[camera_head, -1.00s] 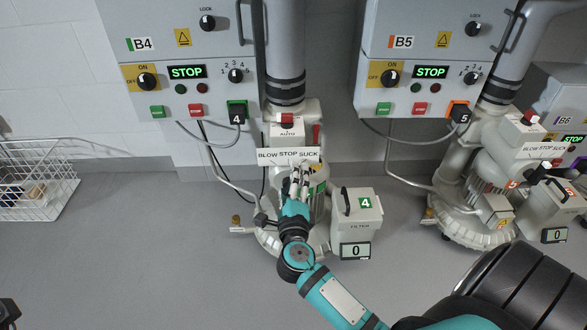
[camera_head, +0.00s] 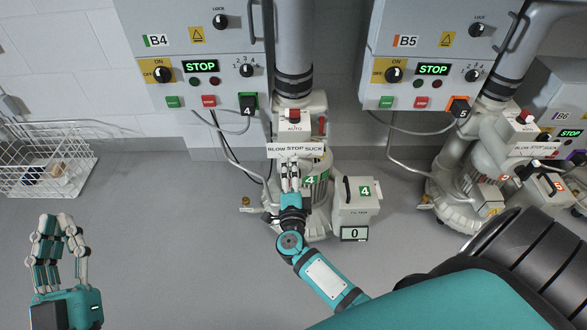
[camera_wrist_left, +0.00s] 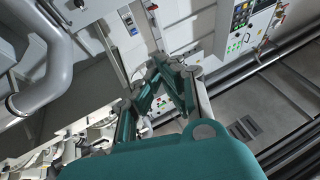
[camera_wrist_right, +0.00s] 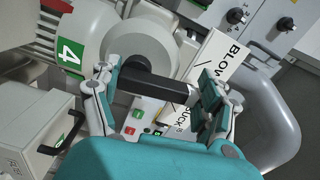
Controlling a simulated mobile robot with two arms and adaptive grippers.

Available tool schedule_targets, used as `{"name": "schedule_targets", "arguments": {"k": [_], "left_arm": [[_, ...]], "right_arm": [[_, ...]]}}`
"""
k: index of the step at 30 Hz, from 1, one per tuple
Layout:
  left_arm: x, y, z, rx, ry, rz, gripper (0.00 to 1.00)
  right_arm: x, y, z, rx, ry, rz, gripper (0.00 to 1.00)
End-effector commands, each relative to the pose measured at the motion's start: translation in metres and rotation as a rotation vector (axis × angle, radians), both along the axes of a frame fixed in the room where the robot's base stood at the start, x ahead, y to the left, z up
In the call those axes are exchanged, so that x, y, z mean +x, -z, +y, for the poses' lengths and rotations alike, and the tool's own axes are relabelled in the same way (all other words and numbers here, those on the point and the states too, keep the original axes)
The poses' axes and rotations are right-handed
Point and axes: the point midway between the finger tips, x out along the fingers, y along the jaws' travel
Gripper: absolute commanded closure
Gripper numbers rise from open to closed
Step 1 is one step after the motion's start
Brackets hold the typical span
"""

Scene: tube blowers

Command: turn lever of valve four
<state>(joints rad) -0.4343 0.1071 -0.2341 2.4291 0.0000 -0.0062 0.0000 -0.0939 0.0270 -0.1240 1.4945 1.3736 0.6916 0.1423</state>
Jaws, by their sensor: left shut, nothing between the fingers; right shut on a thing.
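Valve four stands under panel B4, with its white sign reading BLOW STOP SUCK (camera_head: 296,150) and a green 4 label (camera_head: 310,180). Its lever is a black bar, seen in the right wrist view (camera_wrist_right: 155,86). My right gripper (camera_head: 290,178) is shut on this lever, below the middle of the sign. In the head view the fingers hide most of the lever. In the right wrist view the fingers (camera_wrist_right: 158,95) close around the bar, beside the sign. My left gripper (camera_head: 60,232) is shut and empty, raised at the lower left, far from the valve.
A filter box (camera_head: 356,210) marked 4, reading 0, stands right of valve four. Panel B4 (camera_head: 200,60) shows STOP. Valve five's blower (camera_head: 470,190) is further right. A white wire basket (camera_head: 45,165) stands at the left. The floor between is clear.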

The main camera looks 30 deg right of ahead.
Motion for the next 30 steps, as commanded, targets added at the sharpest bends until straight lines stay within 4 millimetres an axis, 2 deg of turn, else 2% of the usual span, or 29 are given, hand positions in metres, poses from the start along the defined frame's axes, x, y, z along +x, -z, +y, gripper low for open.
{"name": "schedule_targets", "arguments": {"k": [5, 11, 15, 21, 30], "left_arm": [[0.011, 0.046, 0.005, 0.077, -0.017, 0.287, 1.0], [0.002, 0.103, 0.016, 0.159, -0.037, 0.607, 1.0], [-0.016, 0.14, 0.025, 0.21, -0.049, 0.822, 1.0], [-0.051, 0.178, 0.041, 0.27, -0.066, 1.09, 1.0], [-0.1, 0.208, 0.058, 0.328, -0.08, 1.368, 1.0]], "right_arm": [[0.001, -0.001, 0.004, -0.078, -0.002, 0.054, 0.55], [0.002, 0.001, 0.006, -0.181, -0.002, 0.117, 0.55], [0.003, 0.003, 0.008, -0.258, -0.002, 0.164, 0.55], [0.005, 0.005, 0.01, -0.368, -0.002, 0.23, 0.55], [0.006, 0.01, 0.012, -0.5, -0.003, 0.312, 0.55]]}}
